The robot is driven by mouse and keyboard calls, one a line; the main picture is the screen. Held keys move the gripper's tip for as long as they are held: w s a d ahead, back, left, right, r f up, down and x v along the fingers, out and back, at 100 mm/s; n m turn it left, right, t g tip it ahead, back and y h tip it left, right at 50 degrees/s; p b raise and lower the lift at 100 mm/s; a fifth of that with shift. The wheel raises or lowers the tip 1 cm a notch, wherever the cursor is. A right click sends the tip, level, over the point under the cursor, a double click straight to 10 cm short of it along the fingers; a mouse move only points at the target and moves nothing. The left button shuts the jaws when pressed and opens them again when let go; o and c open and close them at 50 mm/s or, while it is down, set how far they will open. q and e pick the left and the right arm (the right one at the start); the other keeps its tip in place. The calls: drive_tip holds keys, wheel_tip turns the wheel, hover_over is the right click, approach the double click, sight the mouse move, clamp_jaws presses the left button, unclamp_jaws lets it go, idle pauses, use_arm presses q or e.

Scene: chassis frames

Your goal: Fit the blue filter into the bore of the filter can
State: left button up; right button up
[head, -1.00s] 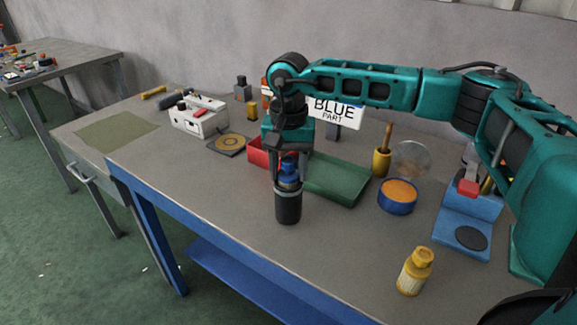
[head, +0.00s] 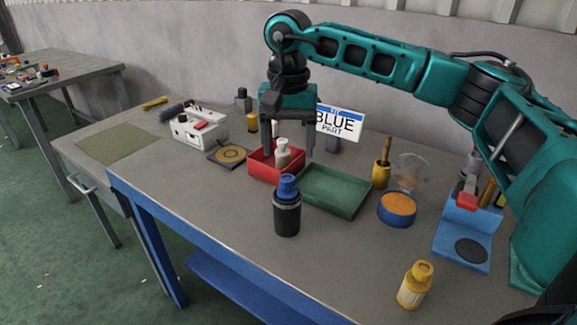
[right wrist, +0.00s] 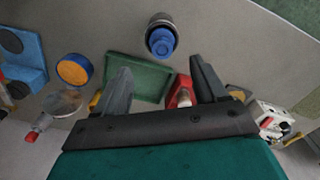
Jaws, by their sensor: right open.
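The blue filter (head: 288,187) sits upright in the top of the dark filter can (head: 287,217), which stands on the table. Its blue top shows above the can's rim; how deep the rest sits is hidden. Both also show in the right wrist view, the filter (right wrist: 161,42) above the can (right wrist: 160,20). My right gripper (head: 288,150) is open and empty, raised clear of the filter; its spread fingers (right wrist: 160,66) show in the right wrist view. My left gripper is not in view.
A red tray (head: 262,172) with a pale bottle (head: 283,153) and a green tray (head: 335,191) lie behind the can. A blue bowl (head: 397,209) and a yellow bottle (head: 415,286) stand to the right. The table in front of the can is clear.

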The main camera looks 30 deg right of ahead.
wheel_tip(320, 180, up, 4)
drive_tip(key=shift+r, duration=0.1)
drive_tip(key=shift+s, duration=0.1)
idle(0.6)
